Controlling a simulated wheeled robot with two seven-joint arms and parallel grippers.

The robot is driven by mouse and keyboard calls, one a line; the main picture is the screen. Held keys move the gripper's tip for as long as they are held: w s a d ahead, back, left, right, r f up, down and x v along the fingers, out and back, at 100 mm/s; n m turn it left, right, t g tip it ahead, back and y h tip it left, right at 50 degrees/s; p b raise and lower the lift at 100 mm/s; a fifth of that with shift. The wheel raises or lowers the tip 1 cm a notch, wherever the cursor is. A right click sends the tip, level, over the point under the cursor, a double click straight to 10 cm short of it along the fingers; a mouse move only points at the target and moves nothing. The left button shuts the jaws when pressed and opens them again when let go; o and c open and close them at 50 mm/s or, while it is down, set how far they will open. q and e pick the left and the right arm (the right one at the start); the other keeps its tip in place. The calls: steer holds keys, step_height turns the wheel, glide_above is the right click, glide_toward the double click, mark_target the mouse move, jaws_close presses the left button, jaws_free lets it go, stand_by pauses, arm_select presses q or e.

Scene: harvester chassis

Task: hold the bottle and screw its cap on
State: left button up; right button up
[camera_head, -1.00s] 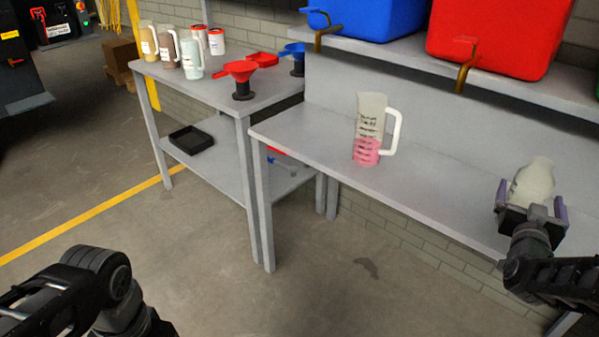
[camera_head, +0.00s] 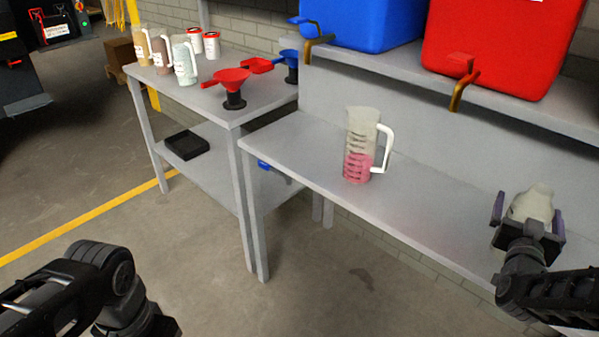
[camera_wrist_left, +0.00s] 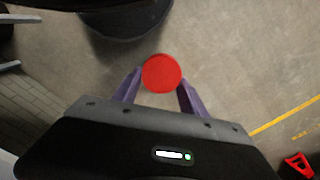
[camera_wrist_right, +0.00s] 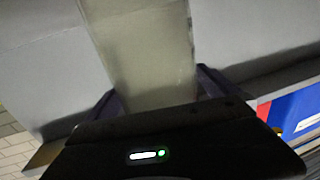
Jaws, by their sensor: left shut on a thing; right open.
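A pale translucent bottle (camera_head: 534,202) is on the bench at the right of the head view. My right gripper (camera_head: 527,211) is open, with one finger on each side of the bottle. In the right wrist view the bottle's body (camera_wrist_right: 146,55) stands between the two purple fingers; contact is hard to tell. My left gripper (camera_wrist_left: 162,80) is shut on a round red cap (camera_wrist_left: 162,72), held over the floor in the left wrist view. The head view shows only part of my left arm, not its gripper. The bottle's lower part is hidden by my right gripper.
A measuring jug (camera_head: 361,147) with pink liquid stands on the bench (camera_head: 300,150). Blue (camera_head: 365,22) and red (camera_head: 500,45) containers with taps sit on the shelf above. A side table (camera_head: 213,107) holds several jugs, cans and funnels. The bench between jug and bottle is clear.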

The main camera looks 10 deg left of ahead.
arm_select(q)
steer(key=shift+w+d+r, duration=0.1)
steer(key=shift+w+d, duration=0.05)
steer(key=shift+w, duration=0.15)
steer(key=shift+s, duration=0.1)
arm_select(e)
steer(key=shift+w, duration=0.15)
steer(key=shift+r, duration=0.1)
steer(key=shift+c, duration=0.4)
steer(key=c, duration=1.4)
steer(key=shift+r, duration=0.1)
steer(key=shift+c, duration=0.3)
arm_select(q)
steer(key=shift+r+p, duration=0.65)
arm_select(e)
step_height(320, 180, up, 10)
steer(key=shift+f, duration=0.1)
